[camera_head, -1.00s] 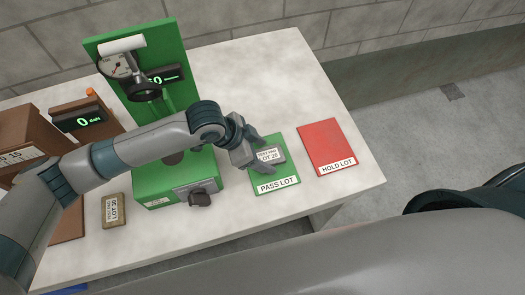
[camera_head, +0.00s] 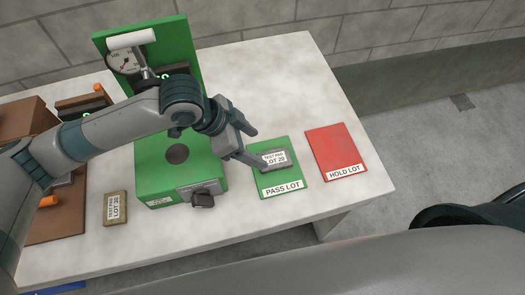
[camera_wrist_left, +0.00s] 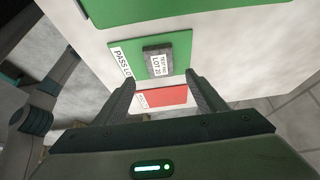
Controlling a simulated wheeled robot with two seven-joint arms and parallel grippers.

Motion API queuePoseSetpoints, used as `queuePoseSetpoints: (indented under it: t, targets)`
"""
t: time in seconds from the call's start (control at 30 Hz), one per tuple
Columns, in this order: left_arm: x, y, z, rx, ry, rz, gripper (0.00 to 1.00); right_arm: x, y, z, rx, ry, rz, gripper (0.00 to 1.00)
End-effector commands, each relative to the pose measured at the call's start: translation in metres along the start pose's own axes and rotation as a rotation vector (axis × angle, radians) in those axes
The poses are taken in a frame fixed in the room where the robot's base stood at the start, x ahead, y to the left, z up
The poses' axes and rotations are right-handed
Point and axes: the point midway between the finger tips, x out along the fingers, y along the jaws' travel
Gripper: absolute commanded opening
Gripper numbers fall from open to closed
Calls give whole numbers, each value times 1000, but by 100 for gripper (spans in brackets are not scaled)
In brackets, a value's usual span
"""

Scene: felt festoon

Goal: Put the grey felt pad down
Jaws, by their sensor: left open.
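The grey felt pad (camera_head: 262,165), with a white label reading LOT 20, lies flat on the green PASS LOT mat (camera_head: 286,189). My right gripper is not in view.
A red HOLD LOT mat (camera_head: 334,150) lies bare to the right. The green test stand (camera_head: 155,179) with a dial gauge (camera_head: 123,62) stands left, under my arm. A tan LOT 30 pad (camera_head: 115,209) lies left of it. The table (camera_head: 278,75) is clear behind the mats.

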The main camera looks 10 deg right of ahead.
Motion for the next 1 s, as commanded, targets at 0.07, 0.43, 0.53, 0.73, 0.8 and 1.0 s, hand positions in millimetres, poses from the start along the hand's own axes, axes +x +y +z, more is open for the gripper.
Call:
queuePoseSetpoints:
  t: [0.07,0.43,0.53,0.73,0.8,1.0]
  targets:
    - [-12,-1,1,2,0,-2,65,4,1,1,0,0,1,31]
    - [-37,0,0,0,-1,0,65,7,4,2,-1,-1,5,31]
    - [-37,0,0,0,-1,1,65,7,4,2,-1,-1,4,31]
    - [-36,0,0,0,-1,1,65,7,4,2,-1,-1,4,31]
    - [-36,0,0,0,-1,1,65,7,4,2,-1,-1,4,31]
    - [-36,0,0,0,-1,1,65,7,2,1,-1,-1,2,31]
